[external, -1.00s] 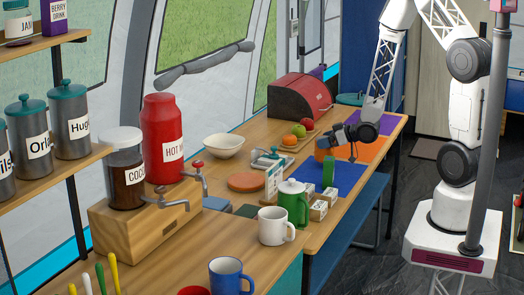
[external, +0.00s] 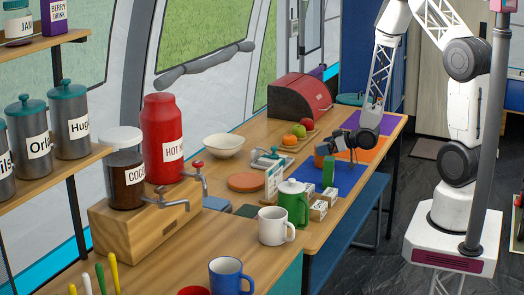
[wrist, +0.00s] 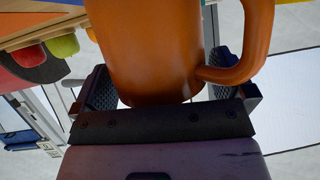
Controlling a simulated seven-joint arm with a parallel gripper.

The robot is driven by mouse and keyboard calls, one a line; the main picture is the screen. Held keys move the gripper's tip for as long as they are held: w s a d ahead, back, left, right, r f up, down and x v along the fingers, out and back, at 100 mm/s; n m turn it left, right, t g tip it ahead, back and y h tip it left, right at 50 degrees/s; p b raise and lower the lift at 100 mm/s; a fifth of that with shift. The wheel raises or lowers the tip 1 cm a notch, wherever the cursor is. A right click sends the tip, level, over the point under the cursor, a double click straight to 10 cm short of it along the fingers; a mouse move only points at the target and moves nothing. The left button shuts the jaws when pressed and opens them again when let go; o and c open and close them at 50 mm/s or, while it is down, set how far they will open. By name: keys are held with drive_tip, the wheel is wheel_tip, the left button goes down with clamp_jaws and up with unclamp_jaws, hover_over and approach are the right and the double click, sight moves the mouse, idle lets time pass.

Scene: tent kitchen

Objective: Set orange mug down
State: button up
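The orange mug (wrist: 148,50) fills the upper middle of the wrist view, with its handle at the right. It sits between the two dark fingers of my gripper (wrist: 160,88), which close on its sides. In the external view my gripper (external: 334,146) is over the far part of the table, by the blue and orange mats. The mug (external: 320,156) is small and partly hidden there. I cannot tell whether its base touches the surface.
The blue mat (external: 343,176), orange mat (external: 370,149) and purple mat (external: 379,122) lie along the table's right side. A green canister (external: 329,171), a green pot (external: 293,204) and small white boxes (external: 318,210) stand nearer. Fruit (external: 299,131) lies behind the gripper.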

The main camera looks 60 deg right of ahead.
drive_tip(key=shift+s+r, duration=0.1)
drive_tip(key=shift+r, duration=0.1)
drive_tip(key=v, duration=1.1)
drive_tip(key=shift+s+r, duration=0.2)
drive_tip(key=shift+s, duration=0.15)
drive_tip(key=shift+w+r, duration=0.1)
idle(0.6)
drive_tip(key=a+r+m+g+h, duration=0.1)
drive_tip(key=a+r+g+h, duration=0.4)
drive_tip(key=r, duration=1.1)
drive_tip(key=s+a+r+g+y, duration=0.3)
drive_tip(key=s+a+r+g, duration=0.2)
drive_tip(key=s+a+r, duration=0.7)
drive_tip(key=s+a, duration=0.3)
drive_tip(key=s, duration=0.1)
drive_tip(key=shift+s+a+r+g+y, duration=0.2)
drive_tip(key=shift+a+r+g+y, duration=0.1)
drive_tip(key=shift+a+g, duration=0.1)
